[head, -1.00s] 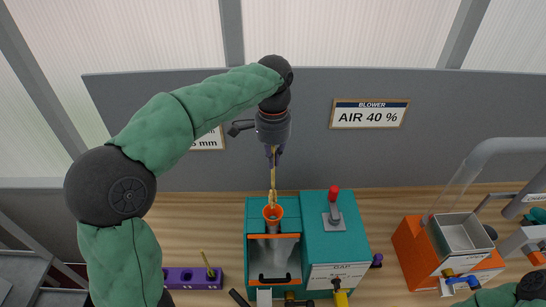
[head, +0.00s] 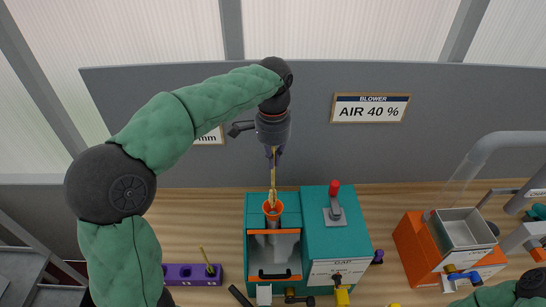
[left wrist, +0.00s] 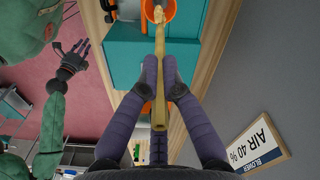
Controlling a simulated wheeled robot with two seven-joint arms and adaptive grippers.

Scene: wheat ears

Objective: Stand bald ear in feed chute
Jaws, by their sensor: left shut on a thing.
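My left gripper (head: 274,152) points down above the teal machine and is shut on a thin straw-coloured ear (head: 273,180). The ear hangs nearly upright, its lower end at the mouth of the orange funnel-shaped feed chute (head: 267,211). I cannot tell how far inside the rim that end is. In the left wrist view the ear (left wrist: 160,62) runs between the two purple fingers (left wrist: 160,88) towards the chute (left wrist: 169,12). My right gripper (left wrist: 72,58) shows at the left of that view, small, with its fingers apart and empty.
The teal machine (head: 335,235) has a red-tipped lever (head: 334,195) and a clear front. A purple rack (head: 180,275) holds another ear (head: 206,258) at the left. An orange machine with a metal tray (head: 432,240) stands at the right.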

